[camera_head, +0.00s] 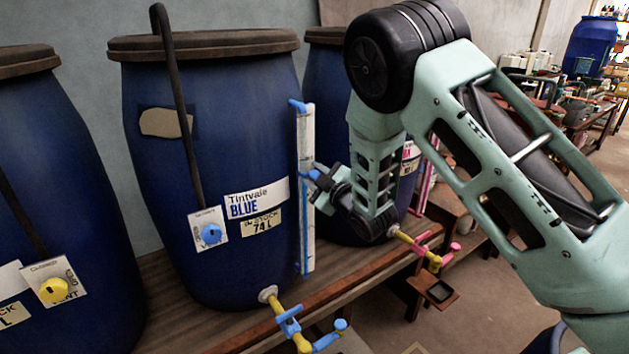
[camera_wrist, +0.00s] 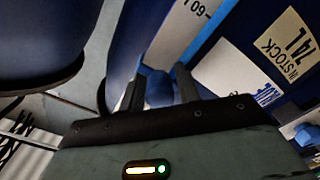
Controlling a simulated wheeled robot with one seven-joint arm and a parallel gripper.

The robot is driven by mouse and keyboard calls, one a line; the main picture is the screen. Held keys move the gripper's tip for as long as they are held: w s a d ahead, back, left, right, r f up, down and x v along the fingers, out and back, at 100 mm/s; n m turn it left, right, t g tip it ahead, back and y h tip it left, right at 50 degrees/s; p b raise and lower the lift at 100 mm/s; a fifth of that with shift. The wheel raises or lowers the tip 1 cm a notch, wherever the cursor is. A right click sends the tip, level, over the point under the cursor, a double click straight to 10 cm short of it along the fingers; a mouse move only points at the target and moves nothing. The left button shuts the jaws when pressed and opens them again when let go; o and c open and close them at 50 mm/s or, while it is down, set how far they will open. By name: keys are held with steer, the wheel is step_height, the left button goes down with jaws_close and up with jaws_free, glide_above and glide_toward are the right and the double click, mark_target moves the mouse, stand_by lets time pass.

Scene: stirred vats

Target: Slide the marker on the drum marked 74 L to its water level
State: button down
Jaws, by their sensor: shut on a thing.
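The drum marked 74 L (camera_head: 255,165) is a large blue drum labelled Tintvale BLUE, in the middle left of the head view. An upright gauge with a white scale (camera_head: 308,135) and a thin blue tube runs down its right side. The blue marker (camera_head: 312,174) sits on the gauge above mid-height. My gripper (camera_head: 318,184) is shut on it from the right. In the wrist view the blue marker (camera_wrist: 158,90) shows between the two fingers, beside the scale near a printed 60. The water level in the tube is too small to tell.
Other blue drums stand at the left (camera_head: 55,180) and behind my arm (camera_head: 328,95). A blue-handled tap (camera_head: 290,320) juts out below the gauge. A pink-handled tap (camera_head: 430,255) is to the right. The drums stand on a wooden bench (camera_head: 190,325); open floor lies at the lower right.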

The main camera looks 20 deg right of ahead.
steer(key=c, duration=1.2)
jaws_free()
steer(key=p+v, duration=0.6)
steer(key=v, duration=1.1)
steer(key=shift+s+p, duration=0.15)
steer(key=shift+p, duration=0.15)
